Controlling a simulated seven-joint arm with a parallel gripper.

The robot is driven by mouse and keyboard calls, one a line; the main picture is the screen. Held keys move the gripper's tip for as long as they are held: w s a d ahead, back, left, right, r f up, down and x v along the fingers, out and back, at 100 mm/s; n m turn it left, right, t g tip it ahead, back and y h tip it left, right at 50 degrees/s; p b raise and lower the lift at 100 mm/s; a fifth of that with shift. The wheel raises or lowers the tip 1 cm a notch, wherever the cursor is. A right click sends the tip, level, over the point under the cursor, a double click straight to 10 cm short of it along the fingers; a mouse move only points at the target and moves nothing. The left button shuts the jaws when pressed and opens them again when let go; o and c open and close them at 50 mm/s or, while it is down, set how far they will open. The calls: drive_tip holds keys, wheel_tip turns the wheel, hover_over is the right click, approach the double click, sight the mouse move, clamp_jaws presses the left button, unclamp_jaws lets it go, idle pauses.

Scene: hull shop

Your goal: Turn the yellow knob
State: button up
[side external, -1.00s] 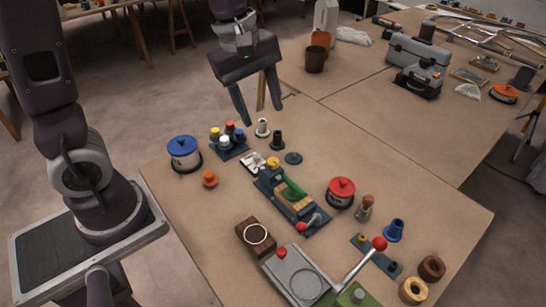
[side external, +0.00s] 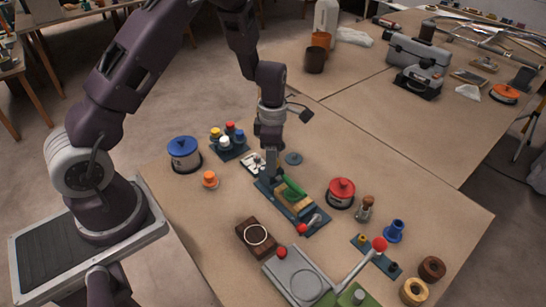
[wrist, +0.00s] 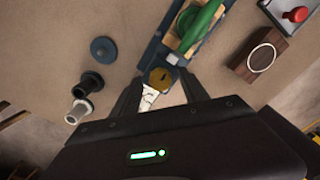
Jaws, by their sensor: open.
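The yellow knob (wrist: 160,78) sits at the end of a long blue base (wrist: 150,52) that carries a green handle (wrist: 203,26). In the wrist view the knob lies between the tips of my gripper (wrist: 161,86), with a finger on either side. My gripper is open; I cannot tell whether either finger touches the knob. In the side view my gripper (side external: 270,172) points down over the knob's end of the base and hides the knob. The green handle (side external: 292,190) shows just beside it.
A grey disc (side external: 293,158) lies close by. A cluster of coloured caps (side external: 229,141), a blue-lidded pot (side external: 184,153) and an orange knob (side external: 210,179) stand left. A red-lidded pot (side external: 341,192) stands right. A dark wooden block (side external: 256,237) lies in front.

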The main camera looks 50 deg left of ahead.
clamp_jaws()
